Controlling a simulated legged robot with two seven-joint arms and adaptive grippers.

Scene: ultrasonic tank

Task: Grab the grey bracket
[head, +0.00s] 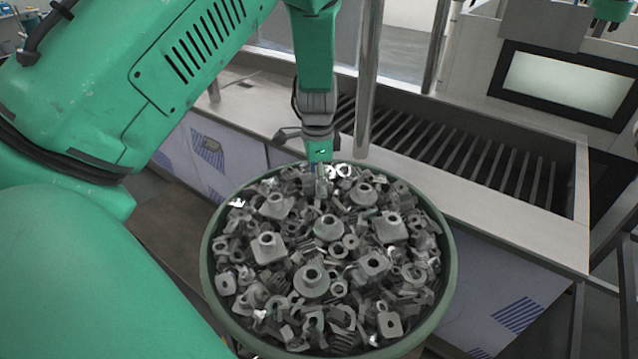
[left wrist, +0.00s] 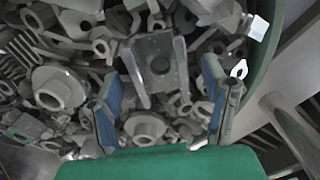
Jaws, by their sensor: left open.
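In the left wrist view a grey bracket (left wrist: 157,62), a squarish plate with a round hole and bent side flanges, lies on top of a pile of grey metal parts. My left gripper (head: 321,188) is low over the far part of the bin in the head view. Its two blue-padded fingers show in the left wrist view (left wrist: 162,95), spread apart, with the bracket ahead and between them. I see no contact with the bracket. In the head view I cannot single the bracket out beside the gripper. My right gripper is not in view.
The parts fill a round green bin (head: 447,290), with flanged pieces and nuts crowded around. Behind it stands a steel tank (head: 480,195) with a slatted rack (head: 440,145). A vertical metal pipe (head: 368,80) rises close to the right of my left arm.

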